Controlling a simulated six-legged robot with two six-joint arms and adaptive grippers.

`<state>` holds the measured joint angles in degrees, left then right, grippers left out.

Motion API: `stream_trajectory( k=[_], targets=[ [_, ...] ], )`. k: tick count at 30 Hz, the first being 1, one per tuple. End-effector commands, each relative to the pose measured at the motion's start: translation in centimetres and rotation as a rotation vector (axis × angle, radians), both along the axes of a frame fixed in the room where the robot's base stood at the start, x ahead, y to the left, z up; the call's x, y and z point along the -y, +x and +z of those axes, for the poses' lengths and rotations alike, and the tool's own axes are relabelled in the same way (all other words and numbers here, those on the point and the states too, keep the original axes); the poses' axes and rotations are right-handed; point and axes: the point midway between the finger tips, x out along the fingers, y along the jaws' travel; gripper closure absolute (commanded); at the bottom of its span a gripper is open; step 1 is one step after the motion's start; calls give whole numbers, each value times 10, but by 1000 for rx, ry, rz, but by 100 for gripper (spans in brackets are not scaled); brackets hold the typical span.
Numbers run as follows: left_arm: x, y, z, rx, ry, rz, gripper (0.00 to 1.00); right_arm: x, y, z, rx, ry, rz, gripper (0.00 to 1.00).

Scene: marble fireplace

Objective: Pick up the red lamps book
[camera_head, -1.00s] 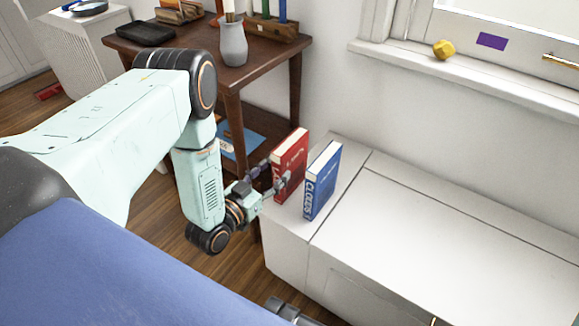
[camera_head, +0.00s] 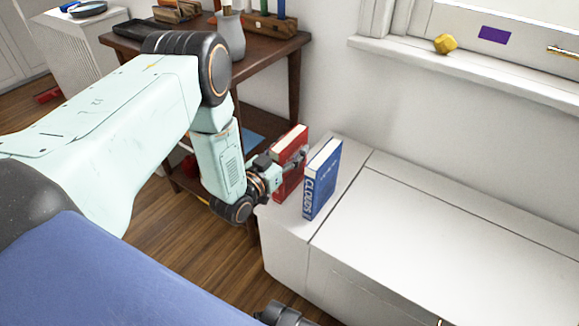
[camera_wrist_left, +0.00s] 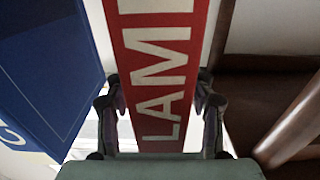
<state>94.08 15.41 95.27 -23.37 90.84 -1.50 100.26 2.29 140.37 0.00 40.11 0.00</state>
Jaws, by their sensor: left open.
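The red lamps book (camera_head: 291,143) stands upright on the left end of the white cabinet in the head view. Its red spine with large white letters (camera_wrist_left: 156,60) fills the middle of the left wrist view. My left gripper (camera_head: 291,168) is at the book, and part of the book is hidden behind it. In the left wrist view the fingers of my left gripper (camera_wrist_left: 160,110) are open, one on each side of the spine. I cannot tell whether they touch the covers. My right gripper (camera_head: 280,315) shows only in part at the bottom edge of the head view.
A blue book (camera_head: 323,180) stands upright just right of the red one; it also shows at the left of the left wrist view (camera_wrist_left: 45,75). The white cabinet top (camera_head: 430,230) is clear to the right. A dark wooden table (camera_head: 262,65) with a grey vase (camera_head: 230,38) stands behind my left arm.

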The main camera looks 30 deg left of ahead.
Motion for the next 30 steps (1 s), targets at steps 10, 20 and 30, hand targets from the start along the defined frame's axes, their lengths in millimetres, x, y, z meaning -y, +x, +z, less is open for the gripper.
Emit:
stream_trajectory(
  k=[10,20,30],
  targets=[
    [0,0,0,-1,0,0,67,0,0,0,0,0,0,100],
    [0,-1,0,-1,0,1,95,0,0,0,0,0,0,100],
    [0,-1,0,-1,0,1,100,0,0,0,0,0,0,100]
  ],
)
